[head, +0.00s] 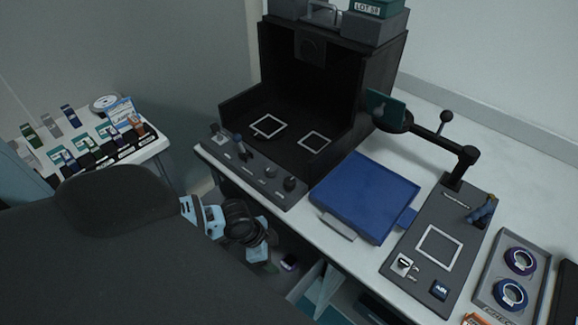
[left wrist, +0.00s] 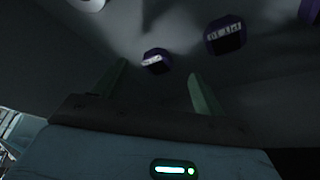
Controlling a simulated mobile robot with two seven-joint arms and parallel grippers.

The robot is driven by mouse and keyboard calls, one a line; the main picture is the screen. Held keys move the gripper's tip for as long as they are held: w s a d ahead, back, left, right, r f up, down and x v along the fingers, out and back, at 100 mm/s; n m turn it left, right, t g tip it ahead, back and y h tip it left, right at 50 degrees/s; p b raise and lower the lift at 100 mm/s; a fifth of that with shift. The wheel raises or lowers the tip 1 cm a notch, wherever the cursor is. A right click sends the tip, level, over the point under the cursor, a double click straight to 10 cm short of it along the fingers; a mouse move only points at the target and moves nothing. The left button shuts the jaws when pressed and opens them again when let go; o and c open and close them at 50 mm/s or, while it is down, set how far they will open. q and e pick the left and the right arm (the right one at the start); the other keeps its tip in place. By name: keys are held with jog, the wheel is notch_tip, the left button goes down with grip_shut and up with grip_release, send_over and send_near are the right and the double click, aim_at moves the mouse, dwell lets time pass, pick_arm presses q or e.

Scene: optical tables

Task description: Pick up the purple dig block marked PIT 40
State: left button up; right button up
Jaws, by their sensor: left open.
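Three purple blocks show in the left wrist view: one (left wrist: 155,61) with a tilted white label lies just beyond and between my fingertips, a larger one (left wrist: 226,40) lies to its right, and one (left wrist: 311,11) is cut off at the right edge. The labels are too small or turned to read surely, so I cannot tell which is PIT 40. My left gripper (left wrist: 159,72) is open with nothing between its pale green fingers. In the head view my left gripper (head: 270,264) is low below the table edge, left of a small purple block (head: 289,262). My right gripper is not seen.
The white bench (head: 335,228) overhangs this low area. A round white thing (left wrist: 90,3) shows in the wrist view.

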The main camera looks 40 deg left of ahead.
aim_at(287, 262)
pick_arm(q)
jog(key=shift+w+d, duration=0.25)
jog(key=shift+d, duration=0.1)
jog(key=b+x, duration=0.1)
jog(key=x, duration=0.4)
jog(key=shift+w+d, duration=0.1)
jog(key=shift+d, duration=0.05)
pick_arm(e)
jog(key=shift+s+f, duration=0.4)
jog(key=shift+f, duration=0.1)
pick_arm(q)
jog(key=c, duration=1.1)
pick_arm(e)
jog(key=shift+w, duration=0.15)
